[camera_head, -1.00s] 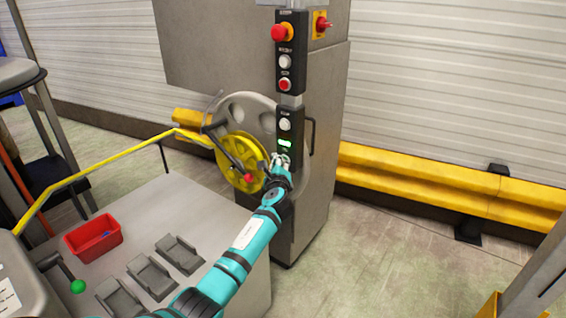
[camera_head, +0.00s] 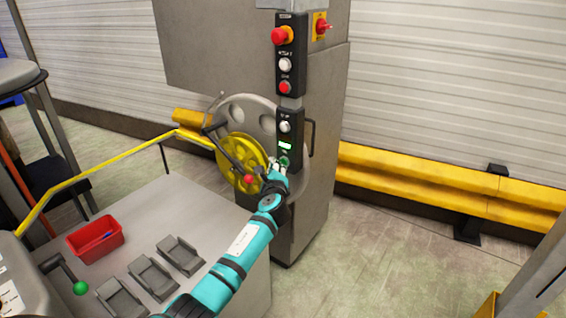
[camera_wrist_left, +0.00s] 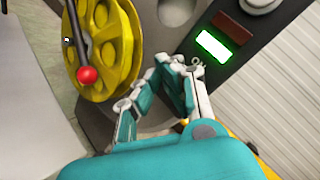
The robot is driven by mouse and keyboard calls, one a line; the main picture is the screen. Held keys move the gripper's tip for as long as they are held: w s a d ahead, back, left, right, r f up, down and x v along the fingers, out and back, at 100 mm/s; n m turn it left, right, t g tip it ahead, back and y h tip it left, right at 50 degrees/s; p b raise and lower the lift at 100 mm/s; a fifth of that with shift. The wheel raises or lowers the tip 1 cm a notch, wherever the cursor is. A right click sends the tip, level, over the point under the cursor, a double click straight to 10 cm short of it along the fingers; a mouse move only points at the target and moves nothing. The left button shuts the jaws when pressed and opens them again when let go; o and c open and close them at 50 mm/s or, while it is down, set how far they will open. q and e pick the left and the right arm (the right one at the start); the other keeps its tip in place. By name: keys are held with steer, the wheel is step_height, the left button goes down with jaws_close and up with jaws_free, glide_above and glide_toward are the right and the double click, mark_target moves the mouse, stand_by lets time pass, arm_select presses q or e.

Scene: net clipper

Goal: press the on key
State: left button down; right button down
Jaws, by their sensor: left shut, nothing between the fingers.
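The control panel is a black upright strip on the grey cabinet. Its lower box (camera_head: 285,132) holds a white knob (camera_head: 285,126), a lit green display (camera_head: 285,147) and a round green key (camera_head: 284,161) below it, likely the on key; its label is too small to read. My left gripper (camera_head: 276,168) is shut and empty, just left of and below the green key; I cannot tell whether it touches. In the left wrist view the gripper (camera_wrist_left: 168,75) is below and left of the lit display (camera_wrist_left: 215,46); I cannot make out the green key there.
A yellow wheel (camera_head: 238,163) with a red-knobbed crank (camera_head: 248,179) is close left of my gripper. A red emergency button (camera_head: 279,35) and a red button (camera_head: 285,87) sit higher on the strip. A red bin (camera_head: 95,239) stands on the grey bench. A yellow guard rail runs right.

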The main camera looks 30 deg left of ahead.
arm_select(q)
steer(key=s+p, duration=0.1)
steer(key=s, duration=0.1)
steer(key=s+p, duration=0.2)
steer(key=s, duration=0.1)
steer(key=shift+a, duration=0.2)
stand_by(0.8)
